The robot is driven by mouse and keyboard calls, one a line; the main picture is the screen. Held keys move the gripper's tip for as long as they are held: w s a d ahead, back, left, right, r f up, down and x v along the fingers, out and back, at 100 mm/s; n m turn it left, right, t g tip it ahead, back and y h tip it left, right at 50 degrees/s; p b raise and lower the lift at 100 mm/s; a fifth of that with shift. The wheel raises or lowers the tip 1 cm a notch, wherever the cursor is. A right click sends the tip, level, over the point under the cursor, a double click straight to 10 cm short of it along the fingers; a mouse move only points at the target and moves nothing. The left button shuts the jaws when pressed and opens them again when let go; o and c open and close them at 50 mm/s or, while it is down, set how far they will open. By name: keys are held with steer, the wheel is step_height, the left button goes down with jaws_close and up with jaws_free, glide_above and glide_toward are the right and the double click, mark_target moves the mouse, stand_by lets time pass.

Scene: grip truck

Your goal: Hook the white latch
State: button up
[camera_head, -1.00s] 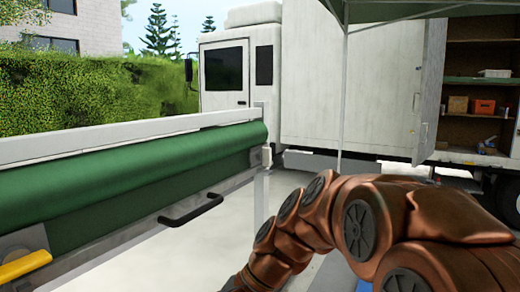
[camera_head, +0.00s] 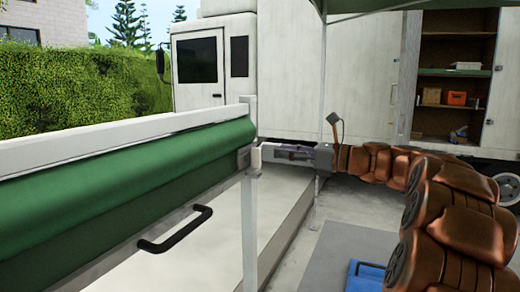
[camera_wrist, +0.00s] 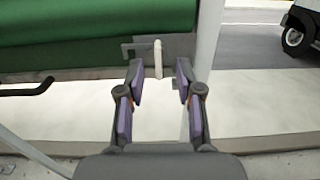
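The white latch (camera_head: 256,158) is a small upright piece at the right end of the green roll (camera_head: 120,185). In the wrist view the latch (camera_wrist: 158,58) hangs in front of a grey metal bracket (camera_wrist: 135,50), beside a pale post (camera_wrist: 207,45). My gripper (camera_wrist: 160,72) is open, with its purple-padded fingers spread on either side of the latch's lower end. A gap shows between the latch and each finger. In the head view my gripper (camera_head: 280,152) reaches in from the right, level with the latch.
A black handle (camera_head: 175,230) sticks out below the green roll. A white upright post (camera_head: 249,230) stands by the latch. A white truck (camera_head: 300,80) with open shelves (camera_head: 448,75) is behind. A blue object (camera_head: 367,278) lies low near my arm.

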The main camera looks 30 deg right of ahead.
steer(key=p+x, duration=0.1)
steer(key=x, duration=0.6)
steer(key=shift+a, duration=0.2)
jaws_close()
